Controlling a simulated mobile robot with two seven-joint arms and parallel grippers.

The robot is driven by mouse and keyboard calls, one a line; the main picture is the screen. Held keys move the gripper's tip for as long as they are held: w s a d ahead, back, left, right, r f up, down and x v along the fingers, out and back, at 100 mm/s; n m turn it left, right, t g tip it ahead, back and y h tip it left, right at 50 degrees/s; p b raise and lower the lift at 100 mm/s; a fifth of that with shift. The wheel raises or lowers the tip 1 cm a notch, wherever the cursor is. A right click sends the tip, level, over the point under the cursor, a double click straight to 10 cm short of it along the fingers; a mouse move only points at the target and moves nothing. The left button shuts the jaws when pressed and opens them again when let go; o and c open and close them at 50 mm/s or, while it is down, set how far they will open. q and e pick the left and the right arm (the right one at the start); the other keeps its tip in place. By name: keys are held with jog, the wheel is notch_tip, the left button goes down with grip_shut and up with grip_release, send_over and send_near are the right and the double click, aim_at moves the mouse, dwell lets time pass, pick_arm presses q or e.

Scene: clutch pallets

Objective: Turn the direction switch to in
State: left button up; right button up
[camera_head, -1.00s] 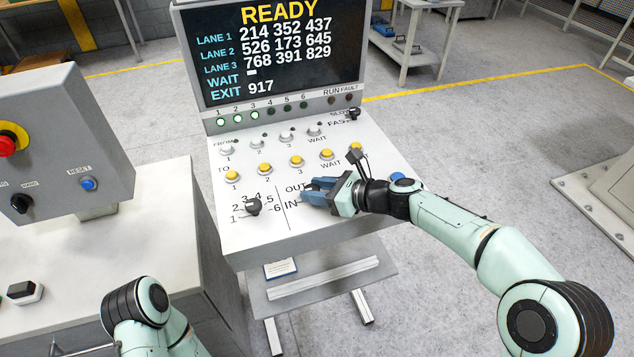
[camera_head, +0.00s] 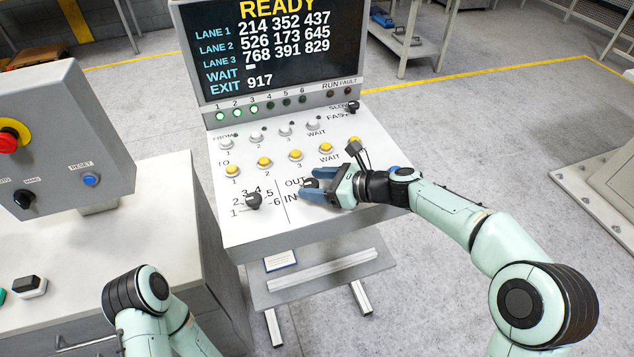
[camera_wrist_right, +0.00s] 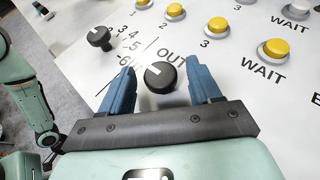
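The direction switch (camera_wrist_right: 160,76) is a black round knob with a white pointer mark, beside the printed OUT label. In the right wrist view its pointer aims up and left, toward OUT. In the head view the knob (camera_head: 310,184) shows partly between the blue fingers. My right gripper (camera_wrist_right: 163,84) is open, with one finger on each side of the knob and small gaps visible. It also shows in the head view (camera_head: 306,184), low over the panel. The IN label (camera_head: 290,198) is in the head view. My left gripper is out of view; only part of my left arm shows.
A numbered black knob (camera_head: 253,201) stands just left of the direction switch. Yellow buttons (camera_head: 296,155) and white buttons (camera_head: 285,130) line the panel behind. The screen (camera_head: 275,50) reads READY. A grey cabinet with a red emergency button (camera_head: 8,142) stands at left.

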jog(key=v, duration=1.3)
jog(key=shift+d, duration=0.2)
jog(key=shift+r, duration=0.1)
